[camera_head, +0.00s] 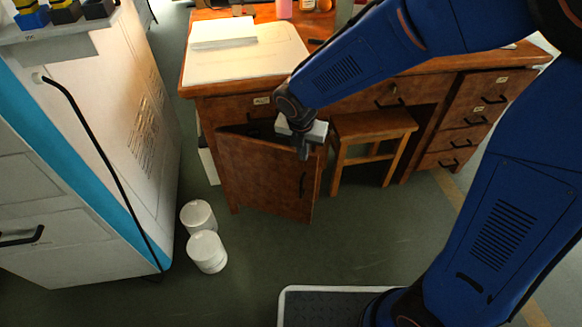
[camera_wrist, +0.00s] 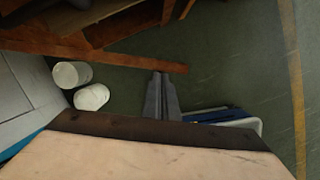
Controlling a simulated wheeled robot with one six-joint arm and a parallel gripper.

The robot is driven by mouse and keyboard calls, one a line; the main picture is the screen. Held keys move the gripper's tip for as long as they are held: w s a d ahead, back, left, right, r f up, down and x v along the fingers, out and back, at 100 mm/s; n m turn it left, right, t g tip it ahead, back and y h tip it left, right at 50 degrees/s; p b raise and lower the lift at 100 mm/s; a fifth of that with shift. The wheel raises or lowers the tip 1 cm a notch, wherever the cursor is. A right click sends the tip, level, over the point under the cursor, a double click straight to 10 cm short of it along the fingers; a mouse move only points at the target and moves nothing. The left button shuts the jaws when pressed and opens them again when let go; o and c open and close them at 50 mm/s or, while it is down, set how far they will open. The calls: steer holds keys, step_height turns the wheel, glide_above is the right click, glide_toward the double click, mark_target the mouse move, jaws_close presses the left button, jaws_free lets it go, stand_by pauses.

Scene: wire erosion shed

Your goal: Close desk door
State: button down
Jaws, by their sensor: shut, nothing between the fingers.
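The brown wooden desk door (camera_head: 262,178) stands ajar under the left end of the desk (camera_head: 225,112). Its free edge and dark handle (camera_head: 302,184) are at its right, and a dark gap shows above its top edge. In the wrist view the door (camera_wrist: 125,62) is a narrow brown strip. My gripper (camera_head: 303,152) is shut and empty, pointing down at the door's upper right corner. In the wrist view my gripper (camera_wrist: 160,78) has its tips close to the strip's free end, on its outer side. I cannot tell whether they touch it.
Two white cylinders (camera_head: 207,251) stand on the floor left of the door. A pale cabinet (camera_head: 120,110) stands at the left. A wooden stool (camera_head: 371,130) is right of the door, under the desk. Papers (camera_head: 222,33) lie on the desktop. The floor before the door is clear.

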steer(key=w+d, duration=0.2)
steer(key=w, duration=1.1)
steer(key=shift+w, duration=0.15)
